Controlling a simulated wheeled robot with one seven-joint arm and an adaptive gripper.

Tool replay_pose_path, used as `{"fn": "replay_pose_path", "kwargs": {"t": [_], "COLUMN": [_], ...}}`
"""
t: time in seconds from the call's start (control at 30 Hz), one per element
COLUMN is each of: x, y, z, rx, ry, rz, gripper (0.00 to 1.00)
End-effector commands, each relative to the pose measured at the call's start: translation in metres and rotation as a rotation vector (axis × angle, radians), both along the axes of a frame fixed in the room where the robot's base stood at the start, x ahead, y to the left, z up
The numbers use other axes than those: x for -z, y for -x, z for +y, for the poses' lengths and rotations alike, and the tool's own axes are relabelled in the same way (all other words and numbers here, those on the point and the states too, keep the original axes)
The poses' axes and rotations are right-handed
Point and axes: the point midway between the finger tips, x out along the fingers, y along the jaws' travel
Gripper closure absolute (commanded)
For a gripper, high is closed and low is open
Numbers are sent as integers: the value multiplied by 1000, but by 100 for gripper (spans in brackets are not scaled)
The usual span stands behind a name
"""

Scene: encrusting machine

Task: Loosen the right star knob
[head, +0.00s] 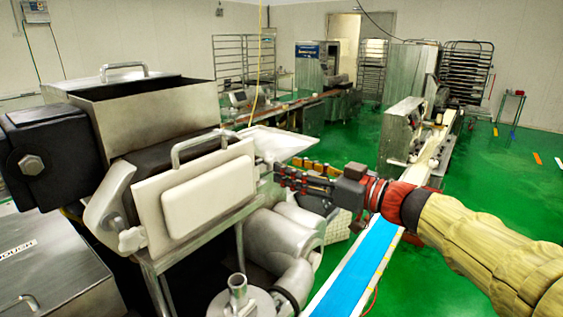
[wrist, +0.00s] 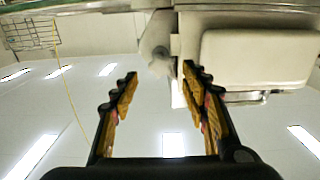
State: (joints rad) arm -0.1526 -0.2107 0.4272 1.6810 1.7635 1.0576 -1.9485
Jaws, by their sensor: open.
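The machine's white front plate (head: 150,232) has a star knob on each side. The left star knob (head: 131,240) is pale and in clear view at the plate's lower left. The right star knob (wrist: 158,64) is pale grey and shows in the wrist view beside the plate's edge; in the head view it is small and hard to make out near my fingertips. My gripper (head: 281,174) reaches in from the right, just right of the plate. It also shows in the wrist view (wrist: 160,73), open, with one finger on each side of the knob. Contact cannot be told.
A steel hopper (head: 160,110) with handles sits above the plate. A pale tray (head: 275,142) juts out just above my fingers. Thick grey pipes (head: 280,235) and a blue conveyor belt (head: 350,275) lie below. Green floor (head: 470,180) is free at the right.

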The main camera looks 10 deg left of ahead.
Motion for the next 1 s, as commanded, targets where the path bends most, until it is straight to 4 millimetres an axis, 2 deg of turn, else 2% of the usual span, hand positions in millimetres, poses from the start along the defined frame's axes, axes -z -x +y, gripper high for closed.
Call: {"fn": "replay_pose_path", "kwargs": {"t": [0.1, 0.3, 0.67, 1.0], "x": [-1, -1, -1, -1], "y": [-7, -15, -16, -16], "z": [18, 36, 40, 40], "rx": [-2, -1, 0, 0], "ry": [0, 0, 0, 0], "rz": [0, 1, 0, 0], "gripper": [54, 54, 55, 74]}}
